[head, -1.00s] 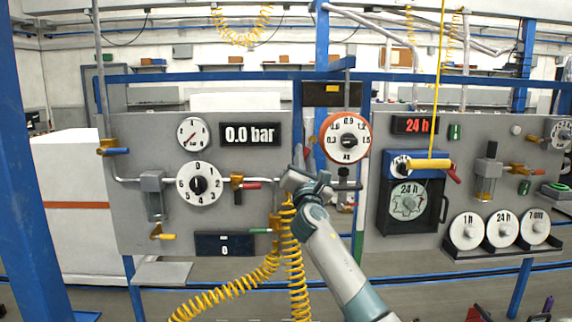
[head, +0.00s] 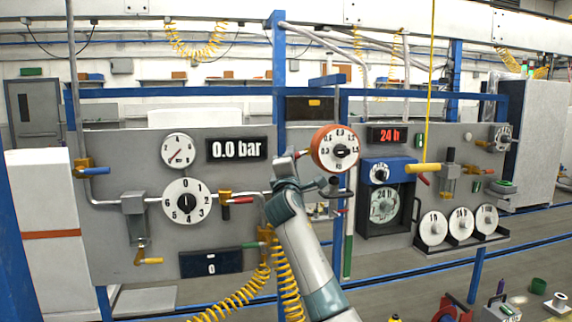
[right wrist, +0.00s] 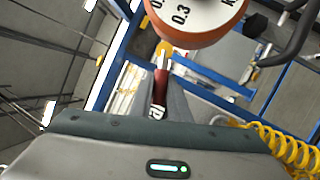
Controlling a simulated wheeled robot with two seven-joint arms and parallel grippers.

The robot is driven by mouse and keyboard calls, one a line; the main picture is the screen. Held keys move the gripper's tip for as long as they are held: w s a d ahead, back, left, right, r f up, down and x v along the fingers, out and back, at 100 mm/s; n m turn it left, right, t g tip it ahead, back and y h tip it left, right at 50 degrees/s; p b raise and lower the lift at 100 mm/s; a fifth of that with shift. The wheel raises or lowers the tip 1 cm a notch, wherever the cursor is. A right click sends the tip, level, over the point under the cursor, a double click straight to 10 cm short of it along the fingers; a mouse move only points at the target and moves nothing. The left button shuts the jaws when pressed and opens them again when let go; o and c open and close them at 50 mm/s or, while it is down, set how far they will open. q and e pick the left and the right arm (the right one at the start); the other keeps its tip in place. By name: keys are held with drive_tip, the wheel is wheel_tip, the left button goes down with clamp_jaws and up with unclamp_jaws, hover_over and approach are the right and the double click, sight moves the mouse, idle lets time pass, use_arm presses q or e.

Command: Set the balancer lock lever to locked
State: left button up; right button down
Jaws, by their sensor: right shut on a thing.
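A red-handled lever (right wrist: 161,82) with an orange-yellow end sits beside the round orange-rimmed dial (head: 335,149); I take it to be the balancer lock lever. A small red part of it (head: 300,153) shows left of the dial in the head view. My right gripper (right wrist: 160,97) is shut on the red handle, its dark fingers on either side. In the head view my right gripper (head: 286,180) is just below and left of the dial, and its wrist hides much of the contact. The locked or unlocked marking cannot be read. My left gripper is not in view.
A yellow coiled hose (head: 285,275) hangs beside my right forearm and also shows in the right wrist view (right wrist: 285,145). A red-handled valve (head: 236,199) is to the left. The blue-topped 24 h unit (head: 386,172) and long yellow handle (head: 424,168) are to the right.

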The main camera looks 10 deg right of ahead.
drive_tip(key=shift+a+r+m+g, duration=0.2)
drive_tip(key=shift+r+m+g, duration=0.2)
drive_tip(key=shift+m, duration=0.6)
drive_tip(key=shift+r+m, duration=0.1)
drive_tip(key=shift+m, duration=0.3)
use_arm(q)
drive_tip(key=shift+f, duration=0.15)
use_arm(e)
drive_tip(key=shift+r+m+g+h, duration=0.25)
drive_tip(key=shift+m+g+h, duration=0.2)
drive_tip(key=shift+m, duration=0.35)
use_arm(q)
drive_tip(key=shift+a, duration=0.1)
use_arm(e)
drive_tip(key=c, duration=1.9)
unclamp_jaws()
drive_tip(key=shift+c, duration=0.2)
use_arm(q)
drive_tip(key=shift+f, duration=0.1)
use_arm(e)
drive_tip(key=shift+s, duration=0.15)
